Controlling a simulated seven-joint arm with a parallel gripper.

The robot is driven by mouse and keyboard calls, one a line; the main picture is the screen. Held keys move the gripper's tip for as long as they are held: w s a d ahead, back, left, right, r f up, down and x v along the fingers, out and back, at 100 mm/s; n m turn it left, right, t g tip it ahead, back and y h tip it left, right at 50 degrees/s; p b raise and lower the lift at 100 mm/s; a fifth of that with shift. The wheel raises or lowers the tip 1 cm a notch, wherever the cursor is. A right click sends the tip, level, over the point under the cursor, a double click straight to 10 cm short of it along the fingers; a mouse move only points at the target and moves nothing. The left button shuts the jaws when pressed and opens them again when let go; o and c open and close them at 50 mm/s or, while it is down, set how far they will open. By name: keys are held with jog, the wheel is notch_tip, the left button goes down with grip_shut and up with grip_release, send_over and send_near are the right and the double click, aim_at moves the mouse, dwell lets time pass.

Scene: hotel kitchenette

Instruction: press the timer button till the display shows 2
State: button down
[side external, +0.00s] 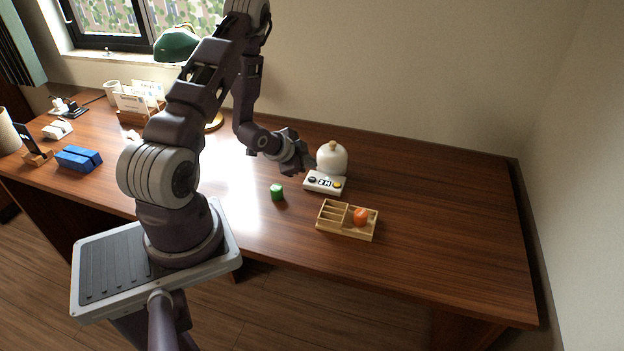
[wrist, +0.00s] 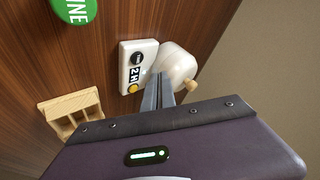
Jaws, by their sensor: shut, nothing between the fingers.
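The timer (side external: 324,183) is a small white box on the desk, with a dark button at one end, a yellow button at the other and a display between them. In the wrist view the timer (wrist: 146,50) shows its dark button (wrist: 137,58), yellow button (wrist: 132,88) and display (wrist: 135,74). The display seems to show a 2 beside an H-like mark, small and turned. My gripper (side external: 311,165) is shut and empty, near the timer's back edge. In the wrist view its fingertips (wrist: 160,76) appear beside the timer; I cannot tell whether they touch it.
A white rounded jar (side external: 332,158) with a knob stands right behind the timer. A wooden divided tray (side external: 335,228) holding an orange item (side external: 360,216) lies in front. The desk's right side is clear.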

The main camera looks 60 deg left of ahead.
jog(key=shift+r, duration=1.2)
notch_tip(320, 180, up, 9)
send_over(310, 180)
jog(key=w+d, duration=0.3)
jog(key=s+d+r+n+g, duration=0.1)
jog(key=s+d+r+n, duration=0.1)
jog(key=d+r, duration=0.75)
jog(key=s+d+r+n+g+h, duration=0.1)
jog(key=s+d+r, duration=0.4)
jog(key=s+d, duration=0.3)
jog(key=s+d+r+n+g+h, duration=0.1)
jog(key=s+d+r, duration=0.4)
jog(key=s, duration=0.8)
jog(key=d+h, duration=0.1)
jog(key=d, duration=0.2)
jog(key=shift+s+d+n, duration=0.2)
jog(key=shift+s+n, duration=0.1)
jog(key=shift+n, duration=0.1)
jog(key=shift+r, duration=0.1)
